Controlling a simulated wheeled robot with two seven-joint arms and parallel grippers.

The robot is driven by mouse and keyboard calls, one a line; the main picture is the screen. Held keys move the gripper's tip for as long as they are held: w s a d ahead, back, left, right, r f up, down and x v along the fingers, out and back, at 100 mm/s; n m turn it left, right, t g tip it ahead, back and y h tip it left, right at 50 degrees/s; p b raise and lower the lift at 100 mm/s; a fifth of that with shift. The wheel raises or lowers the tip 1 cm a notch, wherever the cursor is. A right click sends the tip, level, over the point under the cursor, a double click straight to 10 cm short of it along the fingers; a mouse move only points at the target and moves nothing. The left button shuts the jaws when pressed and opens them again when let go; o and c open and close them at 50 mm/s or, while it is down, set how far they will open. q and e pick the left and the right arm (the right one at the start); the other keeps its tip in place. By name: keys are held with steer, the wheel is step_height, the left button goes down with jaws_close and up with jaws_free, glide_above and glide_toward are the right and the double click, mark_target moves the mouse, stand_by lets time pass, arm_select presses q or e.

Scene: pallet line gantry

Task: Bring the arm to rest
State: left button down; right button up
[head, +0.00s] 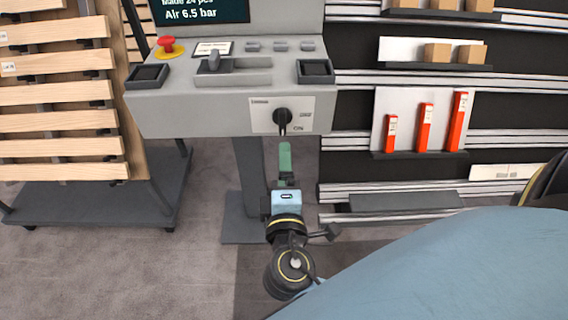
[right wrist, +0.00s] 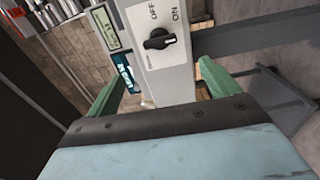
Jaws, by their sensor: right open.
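My right gripper (head: 286,160) reaches up from the bottom middle of the head view, its green fingers just below the front of the grey control console (head: 195,105). In the right wrist view the gripper (right wrist: 160,85) is open, with its green fingers wide apart and nothing held between them. A black rotary switch (head: 283,120) sits on a pale plate on the console front. It also shows beyond the fingers in the right wrist view (right wrist: 158,39), beside the words OFF and ON. The fingers look apart from the switch. My left gripper is not in view.
The console also carries a red emergency button (head: 167,45), a grey lever (head: 213,62) and a screen (head: 200,10). A wooden slatted stack (head: 58,92) stands on a dark cart at left. Shelves with red boxes (head: 425,128) stand at right. Floor shows at lower left.

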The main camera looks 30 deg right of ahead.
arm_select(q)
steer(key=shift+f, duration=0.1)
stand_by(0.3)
arm_select(e)
steer(key=s+d+f+m+g+y, duration=0.25)
steer(key=s+f+m+g, duration=0.2)
steer(key=f, duration=0.55)
steer(key=s+d+f+m+g+y, duration=0.2)
steer(key=s+f+m+g+y, duration=0.25)
steer(key=f, duration=0.65)
steer(key=s+a+f+g+y+p, duration=0.2)
steer(key=s+f+g+p, duration=0.3)
steer(key=s+p, duration=0.75)
arm_select(q)
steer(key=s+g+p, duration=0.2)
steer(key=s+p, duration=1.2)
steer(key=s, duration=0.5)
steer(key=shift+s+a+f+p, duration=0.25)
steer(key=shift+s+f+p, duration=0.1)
steer(key=shift+p, duration=0.05)
arm_select(e)
steer(key=s+r, duration=0.1)
steer(key=s, duration=1)
steer(key=shift+d+r+y, duration=0.2)
steer(key=shift+r+y, duration=0.1)
steer(key=shift+r, duration=0.05)
